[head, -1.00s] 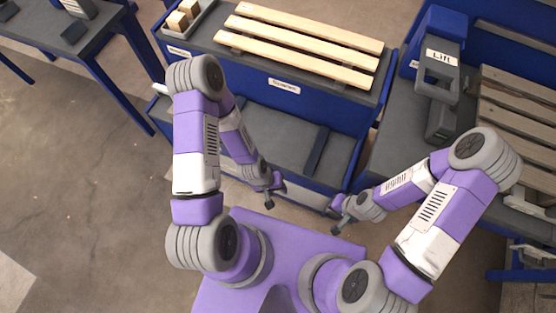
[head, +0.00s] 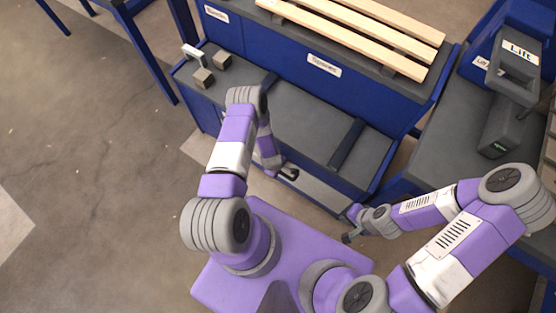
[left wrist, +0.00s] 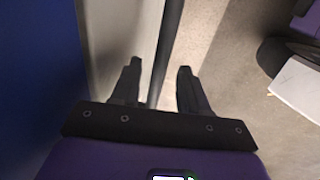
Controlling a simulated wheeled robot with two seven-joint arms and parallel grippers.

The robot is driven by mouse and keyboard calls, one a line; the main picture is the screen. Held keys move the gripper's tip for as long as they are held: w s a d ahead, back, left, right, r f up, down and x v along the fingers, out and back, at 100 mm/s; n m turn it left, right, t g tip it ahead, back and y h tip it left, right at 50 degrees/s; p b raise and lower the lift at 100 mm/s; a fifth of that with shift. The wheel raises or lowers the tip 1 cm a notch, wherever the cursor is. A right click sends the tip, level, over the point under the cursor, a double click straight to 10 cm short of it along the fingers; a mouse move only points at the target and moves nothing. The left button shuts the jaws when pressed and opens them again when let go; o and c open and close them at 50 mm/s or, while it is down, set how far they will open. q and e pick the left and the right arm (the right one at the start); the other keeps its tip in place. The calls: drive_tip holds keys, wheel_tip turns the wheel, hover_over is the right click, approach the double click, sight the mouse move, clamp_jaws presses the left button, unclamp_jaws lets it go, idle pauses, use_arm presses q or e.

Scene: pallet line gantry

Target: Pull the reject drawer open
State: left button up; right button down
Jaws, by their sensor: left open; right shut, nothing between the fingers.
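The reject drawer has no readable label here. A pale grey front panel (head: 318,188) runs along the near side of the lower bench, and I take it for the drawer front. My left gripper (head: 287,173) is at this panel. In the left wrist view a dark round bar (left wrist: 168,45), likely the handle, runs beside the pale panel. It passes between the open fingers of my left gripper (left wrist: 160,88), apart from the right finger; contact with the left one is unclear. My right gripper (head: 348,231) is shut and empty, right of the panel.
The lower grey bench (head: 305,125) carries a dark bar (head: 347,143) and small blocks (head: 203,78) at its left end. Wooden slats (head: 350,40) lie on the higher blue bench behind. A box marked Lift (head: 515,75) stands at right. Open floor lies left.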

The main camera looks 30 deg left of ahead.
use_arm(q)
drive_tip(key=shift+w+f, duration=0.1)
drive_tip(key=shift+f, duration=0.4)
drive_tip(key=shift+c, duration=0.2)
clamp_jaws()
